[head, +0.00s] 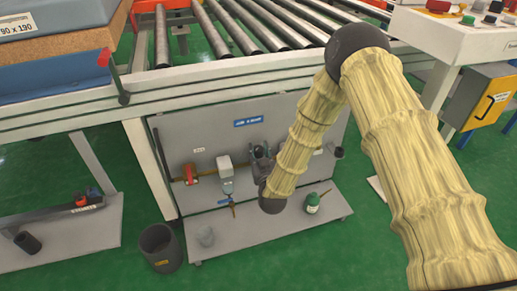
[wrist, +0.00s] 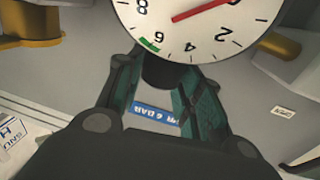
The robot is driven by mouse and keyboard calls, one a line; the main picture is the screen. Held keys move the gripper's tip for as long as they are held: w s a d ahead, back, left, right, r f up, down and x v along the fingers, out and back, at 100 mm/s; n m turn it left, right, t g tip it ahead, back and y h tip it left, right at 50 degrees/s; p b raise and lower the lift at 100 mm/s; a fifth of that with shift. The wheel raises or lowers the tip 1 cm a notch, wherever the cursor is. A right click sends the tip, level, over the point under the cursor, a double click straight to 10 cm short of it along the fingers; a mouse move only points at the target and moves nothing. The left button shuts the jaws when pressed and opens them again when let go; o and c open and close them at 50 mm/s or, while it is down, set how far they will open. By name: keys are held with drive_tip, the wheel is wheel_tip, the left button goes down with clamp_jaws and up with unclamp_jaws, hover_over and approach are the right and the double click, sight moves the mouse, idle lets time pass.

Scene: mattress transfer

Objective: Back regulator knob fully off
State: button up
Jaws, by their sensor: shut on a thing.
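The regulator knob (wrist: 160,72) is a dark round piece just below a white pressure gauge (wrist: 200,25) in the wrist view. My gripper (wrist: 160,82) is shut on it, with one green-black finger on each side. The gauge has a red needle and a green mark near the 6; part of its face is cut off by the top edge. In the head view my gripper (head: 262,153) is at the grey panel (head: 205,145), partly behind my arm, which hides much of the regulator there.
Brass fittings (wrist: 30,25) flank the gauge. A blue label (wrist: 155,114) shows between my fingers. Left of my gripper are a red valve handle (head: 190,173) and a filter bowl (head: 227,187). A green bottle (head: 312,203) stands on the lower shelf (head: 262,234), below the roller conveyor (head: 235,30).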

sight(262, 149)
drive_tip(key=n+g+y, duration=0.1)
drive_tip(key=n+y, duration=0.1)
drive_tip(key=n+g+y+p, duration=0.1)
drive_tip(key=n+y, duration=0.1)
drive_tip(key=y, duration=0.1)
drive_tip(key=n+g+y, duration=0.2)
drive_tip(key=y, duration=0.1)
drive_tip(key=shift+w+d+p, duration=0.2)
drive_tip(key=shift+d+p, duration=0.2)
drive_tip(key=shift+c, duration=0.2)
drive_tip(key=shift+w+d+n+g+y, duration=0.15)
drive_tip(key=shift+n+g+y, duration=2.1)
drive_tip(key=shift+g, duration=0.45)
drive_tip(key=shift+o, duration=0.2)
drive_tip(key=shift+g+y, duration=0.25)
drive_tip(key=shift+g, duration=0.05)
drive_tip(key=o, duration=1)
drive_tip(key=shift+r+p, duration=0.1)
drive_tip(key=shift+p, duration=0.2)
wheel_tip(262, 149, up, 10)
drive_tip(key=shift+f, duration=0.1)
